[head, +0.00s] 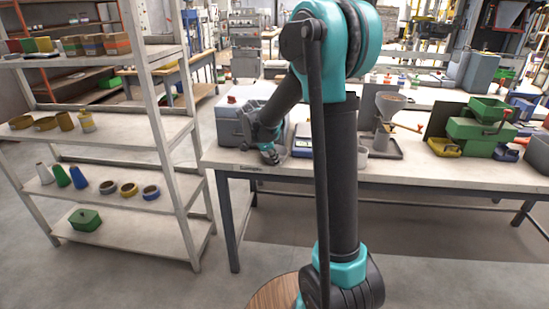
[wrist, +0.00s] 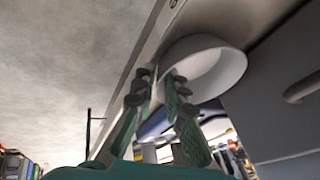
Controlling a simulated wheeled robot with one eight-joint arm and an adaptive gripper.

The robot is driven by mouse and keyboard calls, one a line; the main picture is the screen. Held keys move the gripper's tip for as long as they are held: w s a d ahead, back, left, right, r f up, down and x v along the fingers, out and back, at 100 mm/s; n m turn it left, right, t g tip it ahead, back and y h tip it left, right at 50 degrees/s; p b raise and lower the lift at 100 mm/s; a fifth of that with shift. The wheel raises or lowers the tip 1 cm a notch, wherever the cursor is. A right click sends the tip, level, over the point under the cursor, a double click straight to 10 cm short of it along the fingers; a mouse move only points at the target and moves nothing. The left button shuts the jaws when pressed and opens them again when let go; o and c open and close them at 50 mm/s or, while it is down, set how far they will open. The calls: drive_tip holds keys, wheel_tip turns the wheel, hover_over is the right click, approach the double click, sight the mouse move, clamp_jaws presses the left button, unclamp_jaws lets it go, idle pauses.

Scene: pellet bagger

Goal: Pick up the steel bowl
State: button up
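A round, pale grey bowl (wrist: 232,68) shows in the wrist view, just beyond my fingertips and to their right, with its wide rim visible. It looks like the steel bowl. My gripper (wrist: 158,76) points toward the bowl's left side, with a narrow gap between its fingertips. The right fingertip overlaps the bowl's edge in the picture; I cannot tell whether it touches. In the head view my gripper (head: 268,155) is low over the left end of the workbench (head: 250,168). I cannot make out the bowl there.
A grey case (head: 228,125) stands beside my gripper on the bench. A scale (head: 302,140), a funnel stand (head: 385,130) and a green hopper (head: 478,130) stand to the right. A shelf rack (head: 170,130) is close on the left. The floor between rack and bench is clear.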

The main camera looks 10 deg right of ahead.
clamp_jaws()
drive_tip(key=shift+r, duration=0.1)
